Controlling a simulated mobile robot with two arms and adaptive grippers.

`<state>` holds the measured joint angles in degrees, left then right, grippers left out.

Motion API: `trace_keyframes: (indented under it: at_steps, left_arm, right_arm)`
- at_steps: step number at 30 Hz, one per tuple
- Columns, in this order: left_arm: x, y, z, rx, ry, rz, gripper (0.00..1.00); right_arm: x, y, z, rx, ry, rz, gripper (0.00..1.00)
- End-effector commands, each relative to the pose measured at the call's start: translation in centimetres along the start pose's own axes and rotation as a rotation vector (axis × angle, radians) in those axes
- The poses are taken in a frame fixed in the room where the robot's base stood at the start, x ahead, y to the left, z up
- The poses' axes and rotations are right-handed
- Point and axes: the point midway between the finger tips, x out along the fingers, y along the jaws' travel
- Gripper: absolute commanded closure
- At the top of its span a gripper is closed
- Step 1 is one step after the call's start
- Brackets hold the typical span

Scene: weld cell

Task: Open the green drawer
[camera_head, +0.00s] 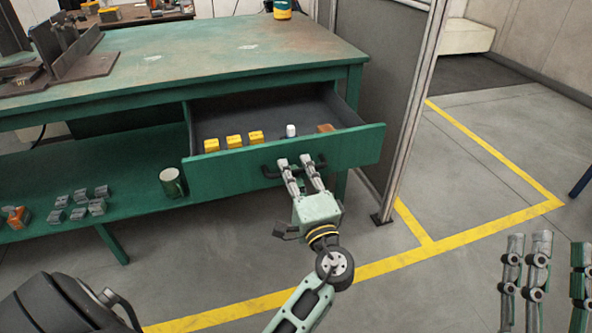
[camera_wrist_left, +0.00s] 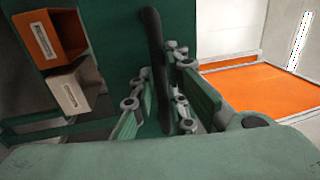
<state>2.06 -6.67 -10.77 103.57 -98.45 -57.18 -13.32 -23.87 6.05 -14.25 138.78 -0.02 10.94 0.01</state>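The green drawer (camera_head: 225,172) under the workbench is pulled well out, its inside showing. Its dark bar handle (camera_head: 270,171) is on the front panel. My left gripper (camera_head: 295,161) is at the handle, its fingers apart. In the left wrist view the handle (camera_wrist_left: 153,45) passes between the two fingers, with gaps beside it; I cannot tell whether either finger touches it. My right gripper (camera_head: 560,240) is at the right edge, partly cut off, fingers pointing up and apart, holding nothing visible.
Several yellow boxes (camera_head: 233,141), a white item (camera_head: 291,130) and a brown block (camera_head: 325,128) are in the drawer. A green mug (camera_head: 171,182) and grey parts (camera_head: 97,206) are on the lower shelf. A partition post (camera_head: 405,130) stands to the right. Floor in front is clear.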

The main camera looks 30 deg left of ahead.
Motion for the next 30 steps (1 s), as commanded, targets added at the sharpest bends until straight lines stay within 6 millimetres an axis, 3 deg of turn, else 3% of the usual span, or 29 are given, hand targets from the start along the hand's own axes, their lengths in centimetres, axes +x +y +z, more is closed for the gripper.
trace_keyframes:
  at_steps: [4, 14, 24, 30]
  left_arm:
    - [0.0, 0.0, 0.0, 0.000, 0.000, 0.000, 0.71]
    - [-0.2, 0.0, 0.0, -0.001, 0.000, -0.001, 0.70]
    - [-5.3, 0.1, 0.0, 0.000, 0.001, 0.002, 0.70]
    - [-7.3, 0.0, 0.0, -0.001, 0.000, 0.000, 0.70]
  right_arm:
    - [0.0, 0.0, 0.0, 0.000, -0.001, 0.000, 0.60]
    - [0.1, 0.0, -0.1, 0.000, 0.003, 0.000, 0.60]
    - [0.0, 0.0, -0.1, 0.000, 0.001, 0.000, 0.60]
    - [0.0, 0.0, 0.0, 0.000, 0.000, 0.000, 0.60]
